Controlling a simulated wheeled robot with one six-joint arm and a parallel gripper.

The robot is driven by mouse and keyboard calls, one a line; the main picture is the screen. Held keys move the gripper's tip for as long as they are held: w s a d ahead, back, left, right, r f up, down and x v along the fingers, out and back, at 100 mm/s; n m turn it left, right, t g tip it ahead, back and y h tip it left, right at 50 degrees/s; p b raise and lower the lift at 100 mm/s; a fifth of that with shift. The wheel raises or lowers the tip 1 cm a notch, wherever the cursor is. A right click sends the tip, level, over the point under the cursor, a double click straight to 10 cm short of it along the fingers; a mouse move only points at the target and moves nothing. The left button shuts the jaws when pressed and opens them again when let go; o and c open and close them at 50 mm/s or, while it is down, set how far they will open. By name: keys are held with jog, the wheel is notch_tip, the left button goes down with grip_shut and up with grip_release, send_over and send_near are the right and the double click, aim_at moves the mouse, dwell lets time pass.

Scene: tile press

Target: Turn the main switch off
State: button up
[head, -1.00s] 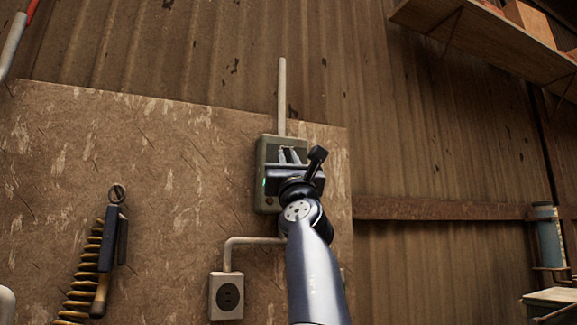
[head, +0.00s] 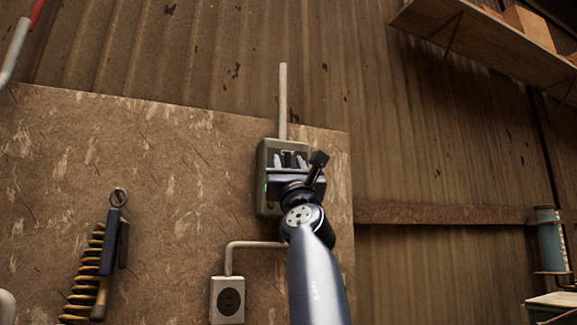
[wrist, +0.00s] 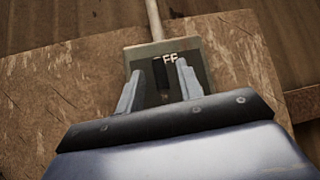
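The switch box (head: 262,180) is a grey-green box mounted on the board, with a pipe rising from its top. It also shows in the wrist view (wrist: 136,58). A black switch lever (wrist: 160,76) stands on its dark face, its upper end beside the letters "FF"; whatever is left of them is hidden. My gripper (head: 289,161) is in front of the box, fingers pointing up. In the wrist view its fingers (wrist: 158,68) are apart, one on each side of the lever, with visible gaps. My gripper hides the box's lower right part.
A socket (head: 228,299) with a bent conduit is below left of the box. A coiled yellow spring tool (head: 85,275) hangs on the board (head: 150,190). A shelf (head: 470,40) is at upper right, a blue canister (head: 550,240) at far right.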

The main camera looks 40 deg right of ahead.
jog(key=b+v, duration=0.8)
jog(key=v, duration=0.2)
jog(key=shift+s+f, duration=0.15)
jog(key=shift+f, duration=0.1)
jog(key=shift+r, duration=0.1)
jog(key=p+x, duration=0.6)
jog(key=x, duration=0.2)
jog(key=shift+r+p, duration=0.25)
jog(key=shift+p, duration=0.15)
jog(key=shift+p+x, duration=0.95)
jog(key=shift+x, duration=0.25)
jog(key=shift+f, duration=0.2)
jog(key=b+v, duration=0.9)
jog(key=v, duration=0.2)
jog(key=p+x, duration=0.9)
jog(key=x, duration=0.2)
jog(key=shift+r, duration=0.25)
jog(key=m+g+h+p, duration=0.2)
jog(key=m+p, duration=0.1)
jog(key=m+g+h+p, duration=0.1)
jog(key=m+h, duration=0.1)
jog(key=shift+d+p, duration=0.35)
